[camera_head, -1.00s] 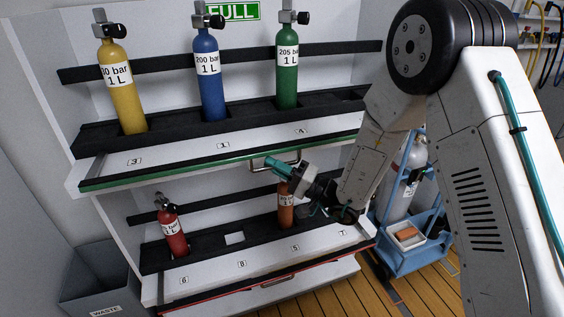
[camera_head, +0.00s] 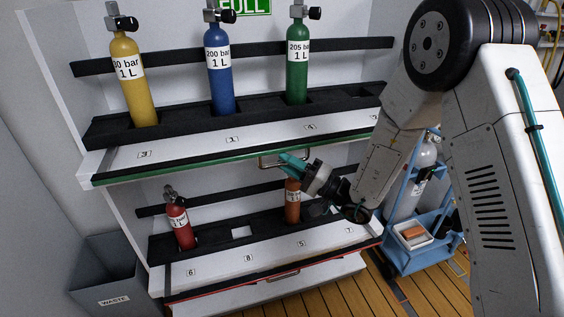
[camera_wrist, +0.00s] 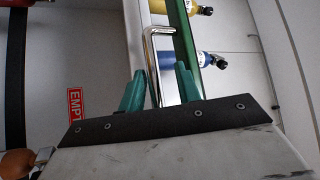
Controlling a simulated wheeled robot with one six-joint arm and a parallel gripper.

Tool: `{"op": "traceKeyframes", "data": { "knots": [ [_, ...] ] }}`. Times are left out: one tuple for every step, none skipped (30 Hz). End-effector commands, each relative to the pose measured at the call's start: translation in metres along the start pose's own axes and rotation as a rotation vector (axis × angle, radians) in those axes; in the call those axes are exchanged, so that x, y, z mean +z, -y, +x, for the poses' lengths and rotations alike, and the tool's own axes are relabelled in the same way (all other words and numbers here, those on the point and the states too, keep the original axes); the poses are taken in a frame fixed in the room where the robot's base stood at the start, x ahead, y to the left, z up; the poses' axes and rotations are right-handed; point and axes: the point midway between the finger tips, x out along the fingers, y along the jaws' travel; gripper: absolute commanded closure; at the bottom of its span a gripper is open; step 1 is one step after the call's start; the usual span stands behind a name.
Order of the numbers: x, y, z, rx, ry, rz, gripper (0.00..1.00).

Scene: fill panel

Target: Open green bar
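The green bar (camera_head: 200,170) runs along the front edge of the upper shelf. A metal handle (camera_head: 264,162) sticks out from this edge; in the wrist view the bent handle (camera_wrist: 160,62) stands beside the green bar (camera_wrist: 186,35). My gripper (camera_head: 286,158) is at the handle, its teal fingers spread. In the wrist view my gripper (camera_wrist: 160,80) is open, with one finger on each side of the handle in the picture. The handle's lower end passes out of sight behind the gripper body. I cannot tell whether the fingers touch it.
Yellow (camera_head: 133,85), blue (camera_head: 220,75) and green (camera_head: 297,65) cylinders stand on the upper shelf. Red (camera_head: 179,225) and orange (camera_head: 292,203) ones stand below. A red bar (camera_head: 220,290) edges the lower shelf. A blue cart (camera_head: 420,250) stands right, a waste bin (camera_head: 105,280) lower left.

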Motion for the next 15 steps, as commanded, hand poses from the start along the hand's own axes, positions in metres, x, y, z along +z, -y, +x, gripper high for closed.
{"op": "traceKeyframes", "data": {
  "knots": [
    [0.000, 0.000, -0.009, 0.002, -0.002, 0.002, 0.67],
    [0.000, 0.000, -0.015, 0.001, -0.002, 0.003, 0.67],
    [0.000, -0.001, -0.022, 0.002, -0.002, 0.002, 0.67],
    [0.001, -0.001, -0.027, 0.002, 0.000, 0.002, 0.67],
    [0.001, -0.001, -0.032, 0.002, 0.000, 0.002, 0.67],
    [0.001, -0.001, -0.039, 0.001, 0.000, 0.003, 0.67],
    [0.001, -0.001, -0.043, 0.001, 0.001, 0.004, 0.67],
    [0.001, -0.001, -0.047, 0.002, 0.001, 0.004, 0.67],
    [0.002, -0.001, -0.052, 0.002, 0.002, 0.003, 0.67],
    [0.002, -0.001, -0.055, 0.002, 0.003, 0.003, 0.67],
    [0.002, -0.001, -0.057, 0.001, 0.003, 0.003, 0.67],
    [0.002, -0.001, -0.059, 0.001, 0.003, 0.003, 0.67],
    [0.002, -0.001, -0.061, 0.000, 0.004, 0.003, 0.67],
    [0.002, -0.001, -0.062, 0.000, 0.004, 0.003, 0.67],
    [0.002, -0.001, -0.062, 0.000, 0.004, 0.003, 0.67]
  ]
}}
